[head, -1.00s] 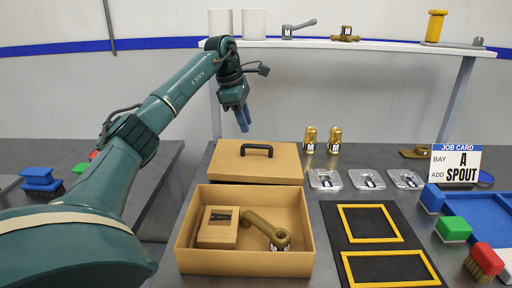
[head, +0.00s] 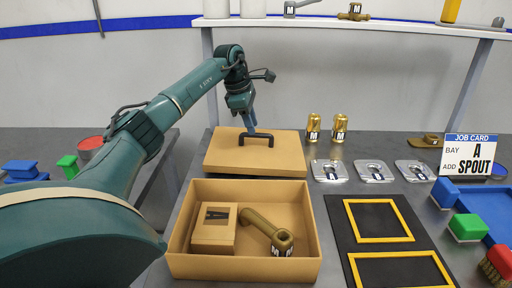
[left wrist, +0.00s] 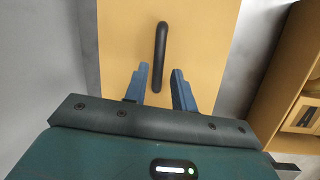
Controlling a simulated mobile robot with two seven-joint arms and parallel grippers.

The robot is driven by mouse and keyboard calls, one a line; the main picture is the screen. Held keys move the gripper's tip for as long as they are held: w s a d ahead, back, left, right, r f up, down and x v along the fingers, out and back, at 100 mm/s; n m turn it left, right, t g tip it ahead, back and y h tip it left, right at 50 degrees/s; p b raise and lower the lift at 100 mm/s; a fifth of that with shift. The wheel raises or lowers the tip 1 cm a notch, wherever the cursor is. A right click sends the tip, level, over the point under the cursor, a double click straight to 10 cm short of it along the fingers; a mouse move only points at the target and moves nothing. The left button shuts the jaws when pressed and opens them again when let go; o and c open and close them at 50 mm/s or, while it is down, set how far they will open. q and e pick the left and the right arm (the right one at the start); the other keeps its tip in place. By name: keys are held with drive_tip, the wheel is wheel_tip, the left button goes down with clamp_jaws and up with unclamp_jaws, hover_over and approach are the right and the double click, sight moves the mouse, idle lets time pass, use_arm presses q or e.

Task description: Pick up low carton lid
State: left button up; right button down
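The low carton lid (head: 230,158) is a flat tan panel with a black bar handle (head: 256,139), lying on the table behind the open carton (head: 295,262). In the left wrist view the lid (left wrist: 120,45) lies below me, and its handle (left wrist: 161,55) runs away from between my fingers. My left gripper (head: 251,126) is just above the handle. In the left wrist view its two blue fingers (left wrist: 163,85) stand apart, one on each side of the handle's near end, with gaps on both sides. My right gripper is not in view.
The carton holds a small tan box (head: 213,235) and a bronze spout-like part (head: 262,232). A shelf (head: 350,25) runs above.

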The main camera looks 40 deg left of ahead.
sight(256, 135)
use_arm(q)
drive_tip(key=x, duration=0.5)
drive_tip(key=shift+w+f, duration=0.1)
drive_tip(key=shift+w, duration=0.05)
clamp_jaws()
